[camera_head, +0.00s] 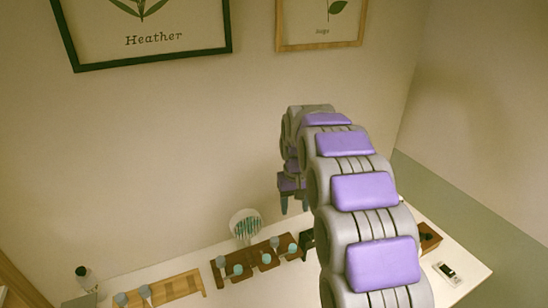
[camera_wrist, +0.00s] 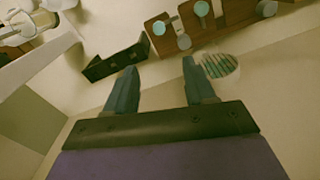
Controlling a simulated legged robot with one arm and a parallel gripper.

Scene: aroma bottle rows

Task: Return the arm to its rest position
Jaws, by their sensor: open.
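My arm (camera_head: 365,190), grey with purple pads, reaches up from the lower right of the head view and bends over at the top. My gripper (camera_head: 291,205) hangs below its far end, above the back of the table and close to the wall. In the wrist view my gripper (camera_wrist: 159,66) shows two dark teal fingers spread wide, with nothing between them. The arm hides part of the table behind it.
The white table (camera_head: 240,294) holds a dark wooden rack (camera_head: 242,273) with teal-capped bottles, a light wooden rack (camera_head: 180,287), a round striped piece (camera_head: 246,223) and a brown box (camera_head: 430,238). A small dark tray (camera_wrist: 115,62) shows near the fingers. Framed pictures (camera_head: 228,50) hang behind.

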